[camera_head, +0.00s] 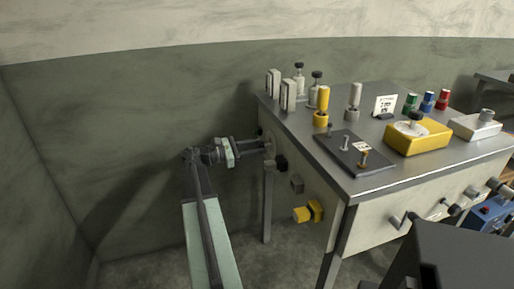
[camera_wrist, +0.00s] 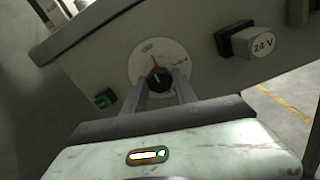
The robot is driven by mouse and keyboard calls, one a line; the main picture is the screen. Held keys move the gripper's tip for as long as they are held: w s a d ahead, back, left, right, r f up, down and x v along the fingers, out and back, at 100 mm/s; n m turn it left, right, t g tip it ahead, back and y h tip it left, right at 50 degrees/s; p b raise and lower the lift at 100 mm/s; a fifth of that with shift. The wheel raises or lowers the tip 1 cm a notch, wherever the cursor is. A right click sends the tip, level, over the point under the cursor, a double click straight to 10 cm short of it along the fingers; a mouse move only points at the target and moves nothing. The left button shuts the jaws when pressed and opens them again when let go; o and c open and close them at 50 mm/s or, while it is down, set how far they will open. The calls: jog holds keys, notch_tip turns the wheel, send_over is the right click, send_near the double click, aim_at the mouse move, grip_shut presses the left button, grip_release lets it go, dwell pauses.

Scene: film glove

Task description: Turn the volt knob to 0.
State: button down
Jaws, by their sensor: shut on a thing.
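The volt knob (camera_wrist: 159,78) is a small black knob on a round white dial plate (camera_wrist: 146,53) on the grey side panel of the bench. A red mark shows on the dial just above the knob; the dial's writing is too small to read. My gripper (camera_wrist: 160,88) has its two grey fingers on either side of the knob and is shut on it. In the head view my gripper (camera_head: 262,147) reaches level to the left end of the bench, and the knob is mostly hidden by the fingers there.
Beside the dial are a black knob (camera_wrist: 232,38) with a "24 V" block (camera_wrist: 260,43) and a green-black switch (camera_wrist: 105,98). A yellow fitting (camera_head: 309,212) sticks out lower on the panel. The benchtop above carries posts, a black plate (camera_head: 355,153) and a yellow meter (camera_head: 418,137).

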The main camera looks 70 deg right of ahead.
jog(key=shift+w, duration=0.15)
dwell(0.3)
jog(key=c, duration=1)
grip_release()
jog(key=v, duration=0.7)
jog(key=shift+w+a, duration=0.25)
jog(key=shift+w, duration=0.05)
